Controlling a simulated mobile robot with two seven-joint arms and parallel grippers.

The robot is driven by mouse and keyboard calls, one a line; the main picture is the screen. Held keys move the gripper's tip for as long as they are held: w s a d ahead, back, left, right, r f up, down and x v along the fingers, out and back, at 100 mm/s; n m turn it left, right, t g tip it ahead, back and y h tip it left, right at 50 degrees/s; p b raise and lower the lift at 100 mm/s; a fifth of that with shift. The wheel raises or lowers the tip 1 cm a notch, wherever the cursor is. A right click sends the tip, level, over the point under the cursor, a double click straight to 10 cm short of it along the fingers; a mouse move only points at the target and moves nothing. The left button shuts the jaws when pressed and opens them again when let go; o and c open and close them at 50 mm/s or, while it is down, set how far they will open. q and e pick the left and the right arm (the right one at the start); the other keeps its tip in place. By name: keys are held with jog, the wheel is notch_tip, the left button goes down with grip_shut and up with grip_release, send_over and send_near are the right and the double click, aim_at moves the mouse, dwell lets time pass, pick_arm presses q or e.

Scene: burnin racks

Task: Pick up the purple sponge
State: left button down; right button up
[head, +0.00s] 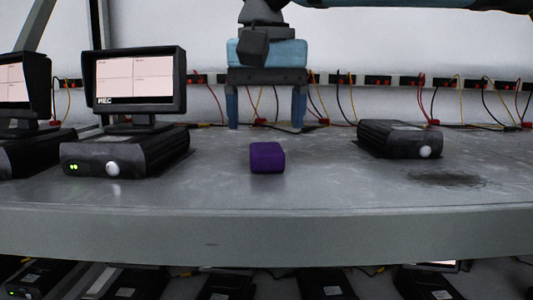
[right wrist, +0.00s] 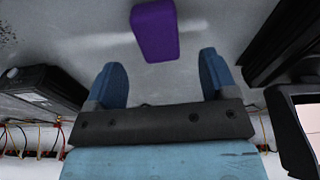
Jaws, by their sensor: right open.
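The purple sponge (head: 267,158) lies on the grey shelf (head: 330,190) near the middle in the head view. It also shows in the right wrist view (right wrist: 155,31), at the top, just beyond and between the fingertips. My right gripper (head: 266,127) hangs behind and above the sponge in the head view, its two blue fingers pointing down and spread wide. In the right wrist view the gripper (right wrist: 163,75) is open and empty, apart from the sponge. My left gripper is not in view.
A black box with a screen (head: 138,80) stands to the left of the sponge, with another at the far left edge. A low black box (head: 398,139) sits to the right. Coloured cables and a socket strip run along the back wall. The shelf around the sponge is clear.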

aim_at(266, 146)
jog(key=shift+s+f, duration=0.1)
jog(key=shift+f, duration=0.15)
notch_tip(266, 146, down, 4)
jog(key=shift+r+p, duration=0.25)
jog(key=shift+p, duration=0.6)
jog(key=shift+w+f, duration=0.3)
jog(key=shift+f, duration=0.2)
jog(key=shift+c, duration=0.3)
jog(key=shift+s, duration=0.1)
jog(key=c, duration=0.9)
